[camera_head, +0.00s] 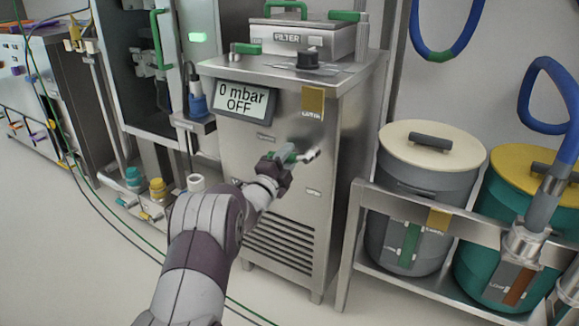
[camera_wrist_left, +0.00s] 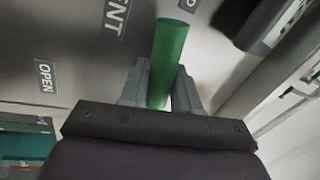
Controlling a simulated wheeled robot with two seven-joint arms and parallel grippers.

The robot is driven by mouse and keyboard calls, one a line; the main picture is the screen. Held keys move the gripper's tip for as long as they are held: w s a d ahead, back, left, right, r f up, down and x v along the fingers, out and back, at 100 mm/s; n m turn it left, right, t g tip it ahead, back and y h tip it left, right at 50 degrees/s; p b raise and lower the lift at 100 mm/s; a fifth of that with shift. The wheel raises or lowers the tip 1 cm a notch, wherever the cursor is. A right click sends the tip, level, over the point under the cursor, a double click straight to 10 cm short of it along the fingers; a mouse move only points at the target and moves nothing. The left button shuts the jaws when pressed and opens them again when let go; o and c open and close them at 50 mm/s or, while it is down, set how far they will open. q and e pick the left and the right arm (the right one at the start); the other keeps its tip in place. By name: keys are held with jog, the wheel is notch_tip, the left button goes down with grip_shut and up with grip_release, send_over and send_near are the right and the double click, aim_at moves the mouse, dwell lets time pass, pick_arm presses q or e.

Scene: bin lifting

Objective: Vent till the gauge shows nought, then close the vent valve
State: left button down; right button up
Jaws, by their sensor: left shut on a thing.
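The gauge (camera_head: 239,101) on the steel cabinet (camera_head: 268,190) reads "0 mbar" and "OFF". Below it, the vent valve (camera_head: 311,154) has a green lever that points left in the head view. My left gripper (camera_head: 282,160) is at this lever. In the left wrist view the green lever (camera_wrist_left: 168,55) stands between the fingers of my left gripper (camera_wrist_left: 161,88), which are shut on it. The label "VENT" (camera_wrist_left: 116,14) is partly cut off by the frame edge, and the label "OPEN" (camera_wrist_left: 46,76) shows at the left. My right gripper is not in view.
Two lidded bins, one grey (camera_head: 405,230) and one teal (camera_head: 477,262), stand in a metal rack (camera_head: 427,213) at right. A blue hose (camera_head: 543,100) hangs there.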

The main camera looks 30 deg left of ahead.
pick_arm(q)
jog(key=shift+a+r+m+h+b, duration=0.1)
jog(key=shift+r+m+h+b, duration=0.2)
jog(key=shift+m, duration=0.45)
jog(key=shift+r+m+h+b, duration=0.2)
jog(key=shift+r+m, duration=0.1)
jog(key=shift+m, duration=0.45)
jog(key=c, duration=1)
grip_release()
jog(key=shift+o, duration=0.2)
jog(key=shift+s+r+p, duration=0.1)
jog(key=shift+s+p, duration=0.2)
jog(key=p+v, duration=0.4)
jog(key=v, duration=0.8)
